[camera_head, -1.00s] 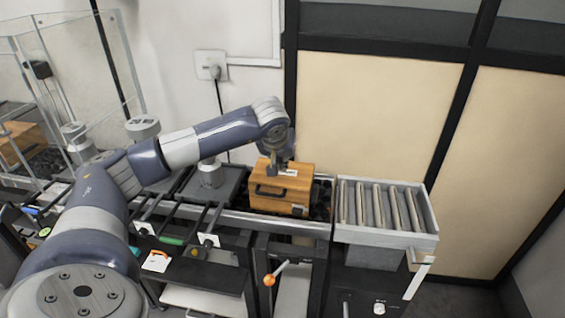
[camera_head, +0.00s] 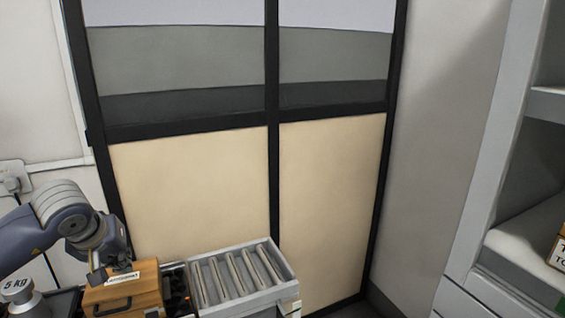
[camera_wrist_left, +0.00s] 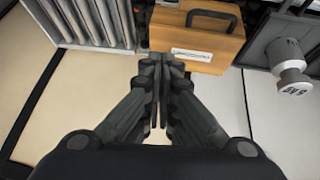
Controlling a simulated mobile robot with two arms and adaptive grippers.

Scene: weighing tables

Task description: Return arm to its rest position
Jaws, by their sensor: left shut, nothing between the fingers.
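My left arm comes in from the left edge of the head view, bent down at the wrist. My left gripper (camera_head: 97,273) is at the top of a wooden box (camera_head: 124,292) with a dark handle and a white label. In the left wrist view the gripper's fingers (camera_wrist_left: 158,62) are together with nothing between them. Their tips are close to the top edge of the wooden box (camera_wrist_left: 197,38); I cannot tell if they touch it. My right gripper is not in view.
A roller tray (camera_head: 240,279) stands right of the box. A 5 kg weight (camera_head: 17,292) stands left of it, also in the left wrist view (camera_wrist_left: 288,62). A framed partition (camera_head: 190,190) is behind. A white shelf (camera_head: 490,200) stands at the right.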

